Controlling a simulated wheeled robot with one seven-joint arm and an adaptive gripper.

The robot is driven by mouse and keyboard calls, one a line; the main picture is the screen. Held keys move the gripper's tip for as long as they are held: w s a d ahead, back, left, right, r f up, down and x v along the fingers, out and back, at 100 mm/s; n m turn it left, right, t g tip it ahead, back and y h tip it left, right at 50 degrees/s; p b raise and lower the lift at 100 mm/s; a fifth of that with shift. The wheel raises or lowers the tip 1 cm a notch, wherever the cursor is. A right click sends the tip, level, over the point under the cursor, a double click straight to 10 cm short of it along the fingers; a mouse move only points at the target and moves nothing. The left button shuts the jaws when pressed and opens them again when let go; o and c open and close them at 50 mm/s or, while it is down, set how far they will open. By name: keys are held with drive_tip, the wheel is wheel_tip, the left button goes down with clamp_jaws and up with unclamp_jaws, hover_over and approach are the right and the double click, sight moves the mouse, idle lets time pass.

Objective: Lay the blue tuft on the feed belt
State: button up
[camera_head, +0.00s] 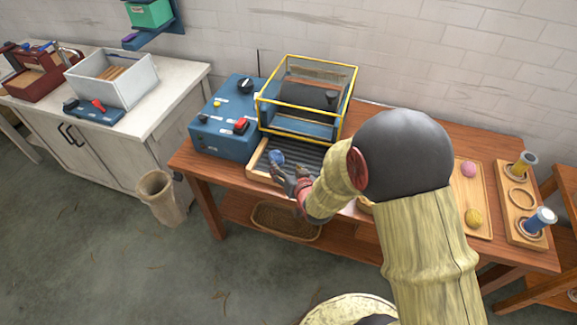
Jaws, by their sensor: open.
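The blue tuft (277,157) is a small round ball at the left front part of the feed belt (318,160), a dark ribbed surface in front of the machine. It appears to rest on the belt. My gripper (284,170) is open at the tuft's near side, its fingers low over the belt's front left corner. I cannot tell whether a finger touches the tuft. My arm hides the right part of the belt's front edge.
A yellow-framed guard (350,80) stands behind the belt. A blue control box (228,118) with a red switch is to the left. At the right, a wooden tray (486,196) holds a pink tuft (468,169) and a yellow tuft (473,217), beside a spool rack (512,181).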

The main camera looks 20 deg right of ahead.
wheel_tip(320, 180, up, 11)
drive_tip(key=s+g, duration=0.2)
drive_tip(key=s, duration=0.1)
drive_tip(key=s+r+n+g, duration=0.1)
drive_tip(key=s+r, duration=0.3)
drive_tip(key=s, duration=0.5)
drive_tip(key=s+r+n+g, duration=0.1)
drive_tip(key=s+r+g, duration=0.1)
drive_tip(key=s+r, duration=0.3)
drive_tip(key=s+r+g, duration=0.2)
drive_tip(key=s+r, duration=0.3)
drive_tip(key=s, duration=0.8)
drive_tip(key=shift+s+a+n, duration=0.2)
drive_tip(key=shift+s+n, duration=0.1)
drive_tip(key=shift+n, duration=0.1)
drive_tip(key=shift+c, duration=1)
